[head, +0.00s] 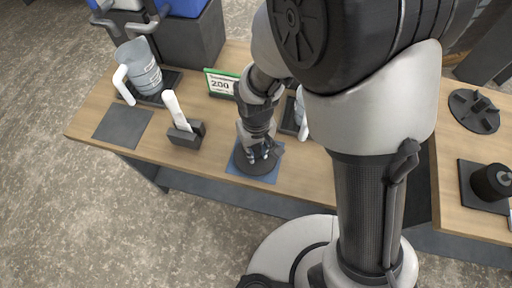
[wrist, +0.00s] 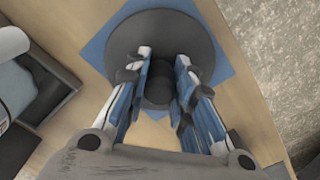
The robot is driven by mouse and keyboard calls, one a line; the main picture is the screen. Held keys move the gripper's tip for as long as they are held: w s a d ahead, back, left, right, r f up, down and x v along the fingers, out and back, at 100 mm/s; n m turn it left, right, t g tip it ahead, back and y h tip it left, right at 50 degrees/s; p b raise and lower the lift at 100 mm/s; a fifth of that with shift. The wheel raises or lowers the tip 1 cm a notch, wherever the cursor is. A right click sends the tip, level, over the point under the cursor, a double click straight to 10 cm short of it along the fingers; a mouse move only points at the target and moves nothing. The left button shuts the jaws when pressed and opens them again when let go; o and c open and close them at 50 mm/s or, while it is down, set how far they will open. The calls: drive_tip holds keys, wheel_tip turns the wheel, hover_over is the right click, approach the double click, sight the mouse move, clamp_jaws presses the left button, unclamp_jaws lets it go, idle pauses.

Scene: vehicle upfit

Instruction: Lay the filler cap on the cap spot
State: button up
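The filler cap (head: 241,163) is a dark round disc with a raised knob. In the wrist view the cap (wrist: 205,35) looks flat and roughly centred on the blue square cap spot (wrist: 222,66). The cap spot's edges also show around the cap in the head view (head: 268,178). My gripper (head: 258,154) points down over the cap. In the wrist view its two fingers (wrist: 164,58) stand apart on either side of the knob (wrist: 158,90), with a narrow gap visible at the right finger. The underside of the cap is hidden.
A grey jug (head: 143,70) stands at the table's left, near a dark square pad (head: 123,126). A white-handled item stands in a dark holder (head: 187,134) left of the cap. A sign (head: 221,84) stands behind. Black parts (head: 474,109) sit at the right.

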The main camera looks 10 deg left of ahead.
drive_tip(key=o, duration=0.5)
drive_tip(key=shift+r, duration=0.1)
idle(0.3)
drive_tip(key=shift+r+p, duration=2.45)
drive_tip(key=shift+r, duration=0.5)
